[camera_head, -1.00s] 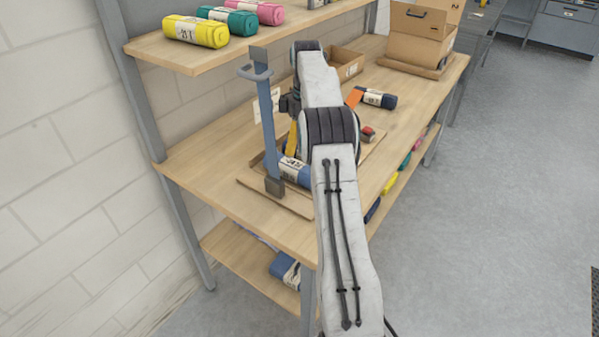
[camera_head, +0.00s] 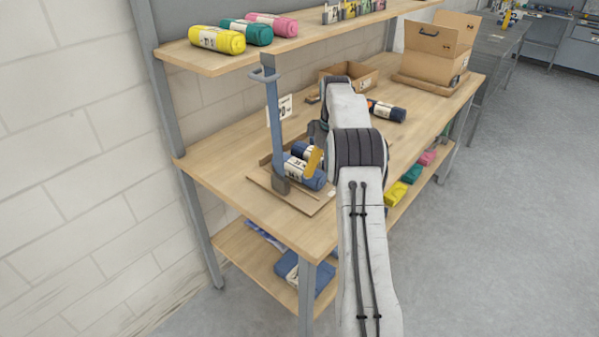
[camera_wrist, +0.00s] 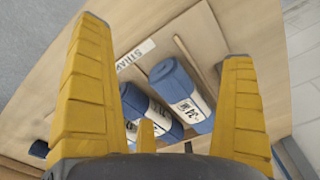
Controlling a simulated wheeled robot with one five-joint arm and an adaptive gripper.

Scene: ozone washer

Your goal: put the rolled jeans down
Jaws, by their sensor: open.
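Two blue rolled jeans with white labels lie side by side on a wooden board on the bench. The nearer roll (camera_head: 305,172) shows in the head view, with the other roll (camera_head: 303,150) just behind it. In the wrist view, one roll (camera_wrist: 170,75) lies between my finger lines and the other roll (camera_wrist: 136,100) lies beside it. My gripper (camera_wrist: 165,41) is open, its yellow fingers wide apart and holding nothing. In the head view one yellow finger (camera_head: 314,162) shows over the rolls; my arm hides the rest.
A blue upright post (camera_head: 273,125) with a handle stands beside the rolls on the board (camera_head: 310,204). A dark roll (camera_head: 388,111), an open carton (camera_head: 355,82) and a large box (camera_head: 432,45) are farther along. A shelf with coloured rolls hangs above. The bench's near left corner is clear.

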